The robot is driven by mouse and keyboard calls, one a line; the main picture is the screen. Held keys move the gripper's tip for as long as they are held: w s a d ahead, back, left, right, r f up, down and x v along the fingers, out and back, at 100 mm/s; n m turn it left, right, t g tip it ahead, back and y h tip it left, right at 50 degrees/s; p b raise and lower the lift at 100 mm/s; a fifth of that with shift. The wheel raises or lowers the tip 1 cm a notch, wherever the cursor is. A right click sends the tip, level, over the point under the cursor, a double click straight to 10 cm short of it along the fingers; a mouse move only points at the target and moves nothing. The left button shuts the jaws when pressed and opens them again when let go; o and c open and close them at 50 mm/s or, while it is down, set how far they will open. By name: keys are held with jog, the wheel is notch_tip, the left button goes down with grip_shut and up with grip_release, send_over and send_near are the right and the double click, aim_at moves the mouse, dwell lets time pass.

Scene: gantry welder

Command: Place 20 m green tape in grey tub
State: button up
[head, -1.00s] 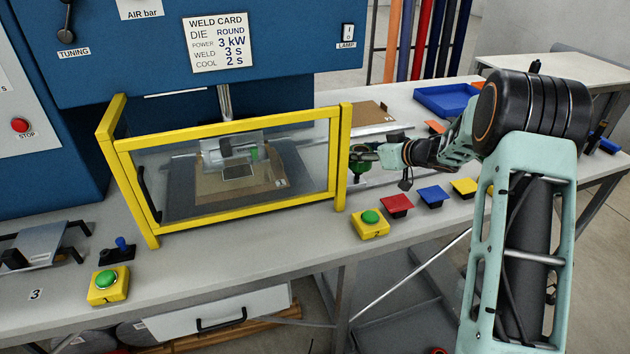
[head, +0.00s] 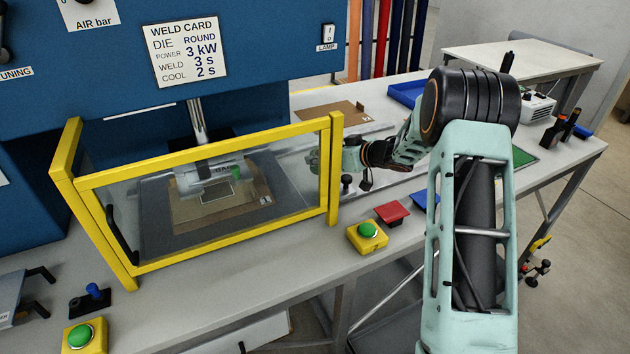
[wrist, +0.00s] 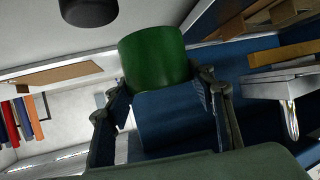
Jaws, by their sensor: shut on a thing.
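The green tape (wrist: 155,57) shows as a solid green roll in the wrist view, between the two fingertips of my gripper (wrist: 161,84). My gripper is shut on it and holds it clear of the surfaces behind. In the head view my gripper (head: 320,158) is behind the right post of the yellow guard frame, partly seen through the clear panel. I cannot make out the held roll there. I cannot identify a grey tub in either view.
The yellow guard (head: 334,175) stands close to my gripper, around the weld die (head: 215,175). A blue tray (head: 406,93) lies behind my arm. A black round thing (wrist: 90,10) shows in the wrist view.

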jog(key=shift+f, duration=3.15)
jog(key=shift+f, duration=0.1)
jog(key=o, duration=0.8)
jog(key=shift+f, duration=0.15)
jog(key=o, duration=0.5)
